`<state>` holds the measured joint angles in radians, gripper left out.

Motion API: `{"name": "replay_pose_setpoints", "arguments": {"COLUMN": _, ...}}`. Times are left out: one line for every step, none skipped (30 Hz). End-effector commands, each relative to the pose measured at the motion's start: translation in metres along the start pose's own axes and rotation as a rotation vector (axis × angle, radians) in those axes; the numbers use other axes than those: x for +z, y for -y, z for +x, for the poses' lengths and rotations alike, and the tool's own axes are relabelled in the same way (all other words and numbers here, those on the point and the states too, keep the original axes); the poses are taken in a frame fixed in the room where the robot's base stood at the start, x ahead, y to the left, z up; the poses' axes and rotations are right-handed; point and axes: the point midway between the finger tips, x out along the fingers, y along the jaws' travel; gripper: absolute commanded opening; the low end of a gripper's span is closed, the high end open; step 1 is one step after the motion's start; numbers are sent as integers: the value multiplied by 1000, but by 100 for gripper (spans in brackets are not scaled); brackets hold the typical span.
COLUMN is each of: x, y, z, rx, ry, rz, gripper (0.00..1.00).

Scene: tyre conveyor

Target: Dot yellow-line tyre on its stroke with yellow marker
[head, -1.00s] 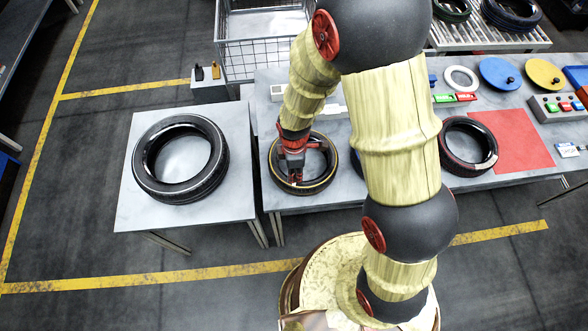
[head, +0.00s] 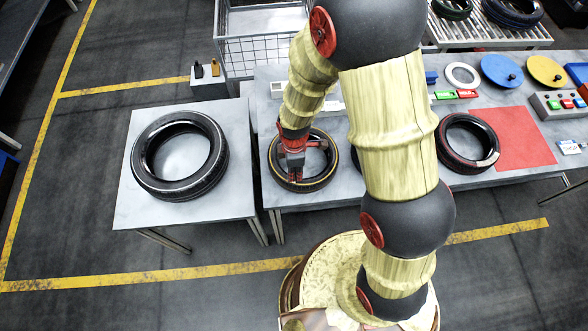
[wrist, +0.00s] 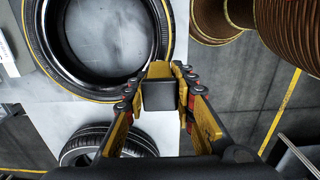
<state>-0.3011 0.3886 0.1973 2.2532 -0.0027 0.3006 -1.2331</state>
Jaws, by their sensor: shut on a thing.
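The yellow-line tyre (head: 328,176) lies flat on the grey bench, a thin yellow ring round its sidewall. It fills the upper left of the wrist view (wrist: 40,50). My gripper (head: 295,172) is over the near left part of this tyre in the head view. In the wrist view my gripper (wrist: 165,80) is shut on a dark blocky marker (wrist: 158,97) with a yellowish end, beside the tyre's rim. The marker's tip is hidden, so I cannot tell whether it touches the rubber. I cannot make out the stroke on the tyre.
A larger tyre (head: 208,178) lies on the left table. A tyre with a red line (head: 446,150) lies right, near a red mat (head: 512,138). My arm hides part of another tyre between. A small stand (head: 208,86) with dark and amber items is behind, beside a wire basket (head: 265,52).

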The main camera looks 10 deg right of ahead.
Motion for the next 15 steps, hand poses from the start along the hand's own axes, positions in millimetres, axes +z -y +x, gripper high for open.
{"name": "replay_pose_setpoints", "arguments": {"x": 0, "y": 0, "z": 1, "rx": 0, "ry": 0, "rz": 0, "gripper": 0}}
{"name": "replay_pose_setpoints", "arguments": {"x": 0, "y": 0, "z": 1, "rx": 0, "ry": 0, "rz": 0, "gripper": 0}}
{"name": "replay_pose_setpoints", "arguments": {"x": 0, "y": 0, "z": 2, "rx": 0, "ry": 0, "rz": 0, "gripper": 0}}
{"name": "replay_pose_setpoints", "arguments": {"x": 0, "y": 0, "z": 2, "rx": 0, "ry": 0, "rz": 0, "gripper": 0}}
{"name": "replay_pose_setpoints", "arguments": {"x": 0, "y": 0, "z": 2, "rx": 0, "ry": 0, "rz": 0, "gripper": 0}}
{"name": "replay_pose_setpoints", "arguments": {"x": 0, "y": 0, "z": 3, "rx": 0, "ry": 0, "rz": 0, "gripper": 0}}
{"name": "replay_pose_setpoints", "arguments": {"x": 0, "y": 0, "z": 3, "rx": 0, "ry": 0, "rz": 0, "gripper": 0}}
{"name": "replay_pose_setpoints", "arguments": {"x": 0, "y": 0, "z": 3, "rx": 0, "ry": 0, "rz": 0, "gripper": 0}}
{"name": "replay_pose_setpoints", "arguments": {"x": 0, "y": 0, "z": 4, "rx": 0, "ry": 0, "rz": 0, "gripper": 0}}
{"name": "replay_pose_setpoints", "arguments": {"x": 0, "y": 0, "z": 4, "rx": 0, "ry": 0, "rz": 0, "gripper": 0}}
{"name": "replay_pose_setpoints", "arguments": {"x": 0, "y": 0, "z": 4, "rx": 0, "ry": 0, "rz": 0, "gripper": 0}}
{"name": "replay_pose_setpoints", "arguments": {"x": 0, "y": 0, "z": 5, "rx": 0, "ry": 0, "rz": 0, "gripper": 0}}
{"name": "replay_pose_setpoints", "arguments": {"x": 0, "y": 0, "z": 5, "rx": 0, "ry": 0, "rz": 0, "gripper": 0}}
{"name": "replay_pose_setpoints", "arguments": {"x": 0, "y": 0, "z": 6, "rx": 0, "ry": 0, "rz": 0, "gripper": 0}}
{"name": "replay_pose_setpoints", "arguments": {"x": 0, "y": 0, "z": 6, "rx": 0, "ry": 0, "rz": 0, "gripper": 0}}
